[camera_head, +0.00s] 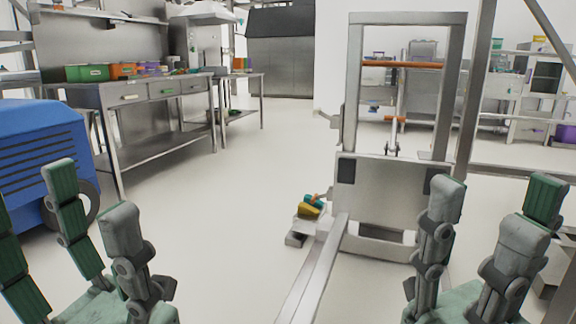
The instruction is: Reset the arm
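My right gripper (492,208) is at the lower right with its grey and green fingers raised and spread apart. It is open, and nothing shows between the fingers. My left gripper (88,205) is at the lower left with its fingers also upright and spread. It is open and appears empty; one finger is partly cut off by the left edge. Both palms are low in the picture and partly out of frame. The arm links behind the grippers are not in view.
A metal lifter frame (393,178) stands ahead, right of centre, with a long rail (318,268) running toward me. A blue machine (40,145) is at the left. A steel workbench (150,95) holds colored bins.

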